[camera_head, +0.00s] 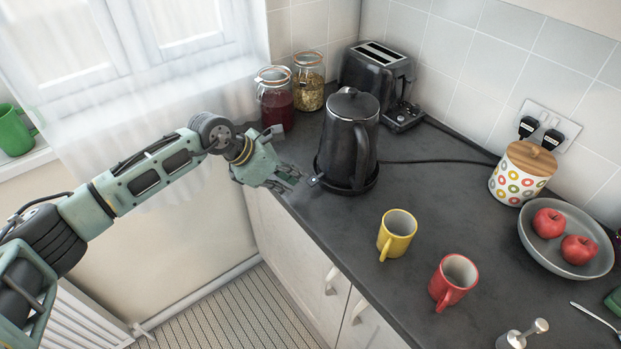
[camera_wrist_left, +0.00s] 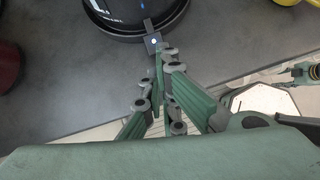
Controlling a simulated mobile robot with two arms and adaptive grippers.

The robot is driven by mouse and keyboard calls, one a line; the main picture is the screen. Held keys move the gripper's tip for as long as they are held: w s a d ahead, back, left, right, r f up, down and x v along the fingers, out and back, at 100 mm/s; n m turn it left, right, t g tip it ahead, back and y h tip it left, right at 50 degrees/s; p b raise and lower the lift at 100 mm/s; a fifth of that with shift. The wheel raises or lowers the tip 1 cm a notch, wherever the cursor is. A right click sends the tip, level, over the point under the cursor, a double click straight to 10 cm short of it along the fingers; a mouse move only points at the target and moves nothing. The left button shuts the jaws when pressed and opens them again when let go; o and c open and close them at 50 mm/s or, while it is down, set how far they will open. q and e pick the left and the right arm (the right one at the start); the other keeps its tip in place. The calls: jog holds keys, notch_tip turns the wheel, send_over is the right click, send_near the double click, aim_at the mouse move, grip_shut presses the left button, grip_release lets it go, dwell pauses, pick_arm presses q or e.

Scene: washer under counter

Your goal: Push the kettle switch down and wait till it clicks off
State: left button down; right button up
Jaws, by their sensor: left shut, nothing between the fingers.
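A black kettle (camera_head: 348,138) stands upright on its round base on the dark counter, handle toward the right front. Its switch (camera_head: 315,180) is a small tab sticking out low at the kettle's left front. My left gripper (camera_head: 293,178) is shut and empty, just left of the switch. In the left wrist view the switch tab (camera_wrist_left: 152,40) carries a small light, and the shut fingertips (camera_wrist_left: 162,55) are right at its near edge. I cannot tell whether they touch it. The kettle's lower body (camera_wrist_left: 130,10) shows at the top.
A yellow mug (camera_head: 397,235) and a red mug (camera_head: 453,281) stand in front of the kettle. A toaster (camera_head: 375,75) and glass jars (camera_head: 275,98) stand behind it. A canister (camera_head: 522,175) and a bowl of apples (camera_head: 566,262) are at the right. The counter's front edge runs below my gripper.

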pick_arm(q)
jog(key=shift+a+r, duration=0.15)
jog(key=shift+r, duration=0.2)
jog(key=v, duration=1.1)
jog(key=shift+s+a, duration=0.15)
jog(key=shift+s, duration=0.15)
jog(key=shift+r, duration=0.1)
